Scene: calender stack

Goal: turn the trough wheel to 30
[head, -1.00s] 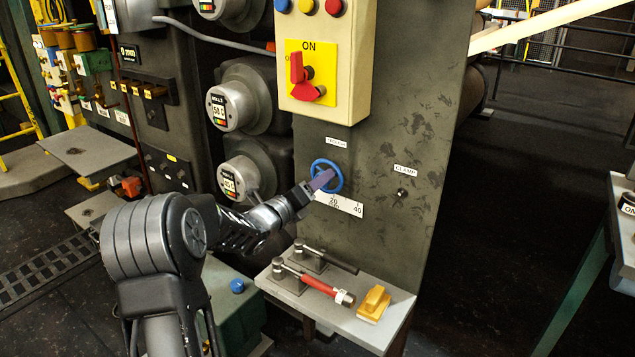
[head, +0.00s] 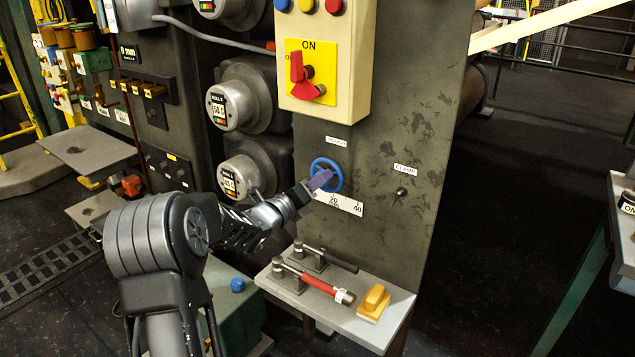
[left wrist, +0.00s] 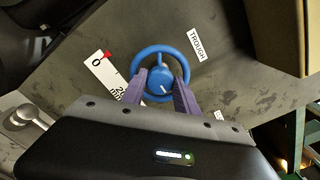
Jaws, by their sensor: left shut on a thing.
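The blue trough wheel (head: 339,184) is on the dark machine panel under a TROUGH label (head: 336,143). It also shows in the left wrist view (left wrist: 161,48), with a white mark on its hub. My left gripper (head: 321,180) is at the wheel, its purple fingers (left wrist: 161,86) shut on it, one on each side of the hub. A white scale (head: 338,203) reading 20 and 40 sits below the wheel. In the left wrist view the scale (left wrist: 101,70) shows a red pointer beside the 0. My right gripper is out of view.
A CLAMP knob (head: 401,193) is to the right of the wheel. A yellow switch box (head: 354,60) with a red handle is above. A grey shelf (head: 340,322) below carries a red-handled tool (head: 318,287) and a yellow block (head: 374,301).

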